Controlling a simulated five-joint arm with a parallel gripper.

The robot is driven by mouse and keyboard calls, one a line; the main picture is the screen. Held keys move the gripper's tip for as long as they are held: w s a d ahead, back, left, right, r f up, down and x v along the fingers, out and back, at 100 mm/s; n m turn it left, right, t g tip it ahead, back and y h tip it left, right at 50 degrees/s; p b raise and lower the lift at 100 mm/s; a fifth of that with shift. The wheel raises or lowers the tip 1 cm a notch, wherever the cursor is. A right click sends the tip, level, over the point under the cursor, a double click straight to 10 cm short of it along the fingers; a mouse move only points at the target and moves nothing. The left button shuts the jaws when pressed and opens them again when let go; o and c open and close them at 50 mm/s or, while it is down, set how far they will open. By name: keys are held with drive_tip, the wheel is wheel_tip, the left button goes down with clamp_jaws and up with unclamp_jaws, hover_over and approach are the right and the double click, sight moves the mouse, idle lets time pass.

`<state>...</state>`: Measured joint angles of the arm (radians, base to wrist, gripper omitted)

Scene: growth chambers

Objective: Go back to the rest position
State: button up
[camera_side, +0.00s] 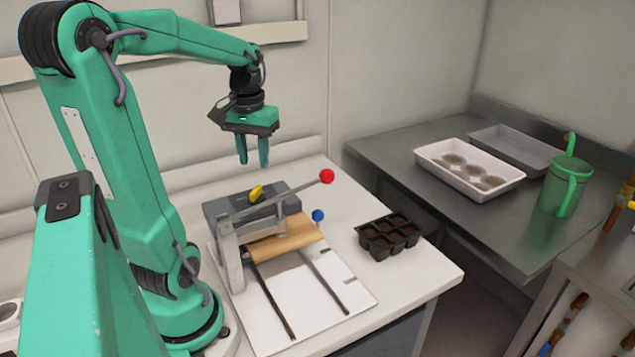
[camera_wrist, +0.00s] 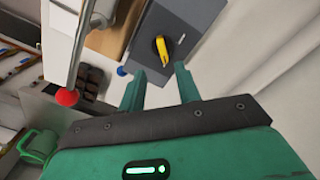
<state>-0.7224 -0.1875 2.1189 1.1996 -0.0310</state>
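My gripper (camera_side: 253,151) hangs in the air above the grey box with a yellow knob, pointing down. Its two green fingers are apart with nothing between them; they also show apart in the wrist view (camera_wrist: 158,88). The grey box (camera_side: 222,207) stands on the white bench at the back of a lever press. The yellow knob (camera_side: 257,192) is on its top and also shows in the wrist view (camera_wrist: 162,52). My upper arm is raised and bent, with the forearm reaching out to the right.
The press lever (camera_side: 285,197) ends in a red ball (camera_side: 327,176) below and right of my gripper. A wooden block (camera_side: 287,239), blue ball (camera_side: 318,215) and black seedling tray (camera_side: 388,237) are nearby. A steel table (camera_side: 400,165) holds a white tray (camera_side: 425,152) and green watering can (camera_side: 566,188).

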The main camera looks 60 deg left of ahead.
drive_tip(key=d+r+m+t, duration=0.1)
drive_tip(key=d+m+t, duration=0.4)
drive_tip(key=d, duration=1.4)
drive_tip(key=m, duration=0.3)
drive_tip(key=shift+d+r+m, duration=0.15)
drive_tip(key=shift+d+m, duration=0.15)
drive_tip(key=shift+w+a, duration=0.1)
drive_tip(key=shift+w, duration=0.05)
drive_tip(key=n+g, duration=0.5)
drive_tip(key=n, duration=0.4)
hover_over(256, 189)
drive_tip(key=shift+f, duration=0.75)
drive_tip(key=shift+f, duration=0.1)
drive_tip(key=shift+f, duration=3.8)
